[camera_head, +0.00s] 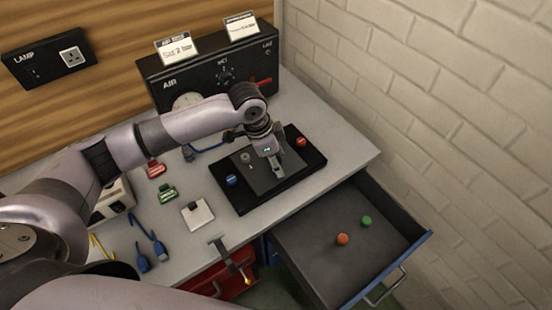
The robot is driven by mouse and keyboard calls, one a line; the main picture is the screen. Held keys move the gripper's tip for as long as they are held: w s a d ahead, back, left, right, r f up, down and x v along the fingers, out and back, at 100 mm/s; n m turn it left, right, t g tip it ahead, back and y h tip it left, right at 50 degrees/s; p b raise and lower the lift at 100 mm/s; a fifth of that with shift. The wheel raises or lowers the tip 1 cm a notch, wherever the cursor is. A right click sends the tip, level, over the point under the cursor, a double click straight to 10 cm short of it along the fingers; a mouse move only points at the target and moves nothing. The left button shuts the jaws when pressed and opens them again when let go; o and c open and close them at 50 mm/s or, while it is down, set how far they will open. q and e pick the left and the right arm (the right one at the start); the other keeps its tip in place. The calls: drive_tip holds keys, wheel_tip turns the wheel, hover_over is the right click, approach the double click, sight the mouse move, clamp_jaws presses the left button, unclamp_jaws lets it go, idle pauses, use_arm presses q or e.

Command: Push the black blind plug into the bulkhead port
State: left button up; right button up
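A black-framed fixture with a grey plate (254,187) lies on the bench. It carries a blue round cap (231,180), a red round cap (302,142) and a small grey fitting (246,157). My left gripper (277,168) points down over the fixture, right of the grey fitting. Its fingers look close together, but whether they hold anything is too small to tell. I cannot make out the black blind plug for certain, nor tell which opening is the bulkhead port. A white pad (199,220) with a small dark thing on it lies left of the fixture. My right gripper is not in view.
A black AIR panel (167,72) stands behind the fixture. Red (155,169) and green (167,193) items and blue tools (152,249) lie to the left. An open drawer (310,262) at the front right holds an orange cap (342,239) and a green cap (366,221). A brick wall bounds the right.

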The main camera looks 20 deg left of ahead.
use_arm(q)
drive_tip(key=v, duration=1.2)
idle(1.0)
drive_tip(key=shift+a, duration=0.1)
